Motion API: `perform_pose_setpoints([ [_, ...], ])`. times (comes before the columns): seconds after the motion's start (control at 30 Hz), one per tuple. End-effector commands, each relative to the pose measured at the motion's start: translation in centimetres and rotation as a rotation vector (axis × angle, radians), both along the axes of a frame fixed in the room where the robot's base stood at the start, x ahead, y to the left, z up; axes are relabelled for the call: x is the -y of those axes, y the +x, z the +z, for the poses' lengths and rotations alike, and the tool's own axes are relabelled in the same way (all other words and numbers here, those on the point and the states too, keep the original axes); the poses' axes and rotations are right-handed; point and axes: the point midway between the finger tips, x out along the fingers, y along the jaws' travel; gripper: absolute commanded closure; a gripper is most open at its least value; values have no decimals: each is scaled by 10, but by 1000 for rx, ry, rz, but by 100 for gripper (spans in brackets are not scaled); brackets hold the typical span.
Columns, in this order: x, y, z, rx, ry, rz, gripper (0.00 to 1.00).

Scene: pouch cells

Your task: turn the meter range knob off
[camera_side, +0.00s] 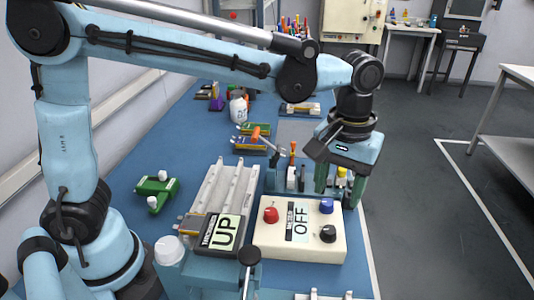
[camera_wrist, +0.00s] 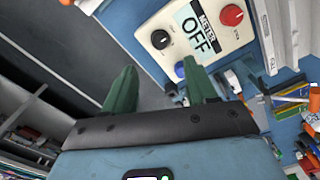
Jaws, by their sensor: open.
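The meter box (camera_side: 262,243) is cream, with a red knob (camera_side: 270,215), a blue knob (camera_side: 326,206), a black knob (camera_side: 328,234) and a panel (camera_side: 298,221) reading OFF. In the wrist view the panel (camera_wrist: 196,32) reads METER and OFF, between the black knob (camera_wrist: 160,39) and the red knob (camera_wrist: 231,15). The blue knob (camera_wrist: 180,70) is close to one fingertip in that picture. I cannot tell for certain which knob sets the range. My gripper (camera_side: 340,194) has two green fingers, open and empty, at the far right end of the box.
Left of the box, a panel reading UP (camera_side: 224,232) stands by a pale ribbed tray (camera_side: 225,187). A black ball-topped lever (camera_side: 249,257) rises in front. Tools and bottles crowd the blue bench (camera_side: 130,205) behind. Open floor (camera_side: 440,190) lies to the right.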

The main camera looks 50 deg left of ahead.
Motion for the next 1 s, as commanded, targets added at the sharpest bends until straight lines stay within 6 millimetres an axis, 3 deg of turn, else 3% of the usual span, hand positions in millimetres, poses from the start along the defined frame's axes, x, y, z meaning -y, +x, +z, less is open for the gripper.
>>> perform_pose_setpoints([
  [0.23, 0, 0, 19, 0, 0, 0, 43],
  [0.67, -2, 0, 22, 6, -2, -2, 43],
  [0.77, -14, -2, 23, 32, -13, -14, 43],
  [1.0, -70, -19, 26, 197, -49, -98, 43],
])
